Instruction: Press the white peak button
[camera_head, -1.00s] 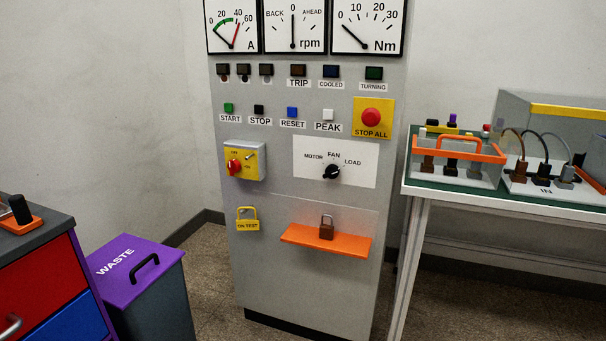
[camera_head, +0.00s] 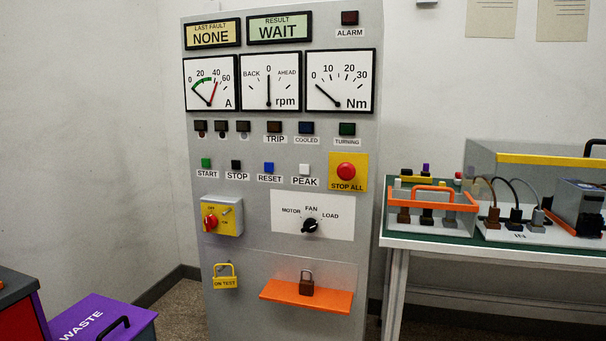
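The green START button (camera_head: 206,163) and black STOP button (camera_head: 236,164) are further left in the same row. The result display (camera_head: 279,29) reads WAIT and the last fault display (camera_head: 212,34) reads NONE. Neither of my grippers shows in the head view.
A bench (camera_head: 421,241) with an orange-handled carrier (camera_head: 432,205) and wired plugs stands right of the panel. A purple waste bin (camera_head: 88,318) and a red-fronted cabinet (camera_head: 20,318) are at lower left. An orange shelf with a padlock (camera_head: 307,289) juts from the panel.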

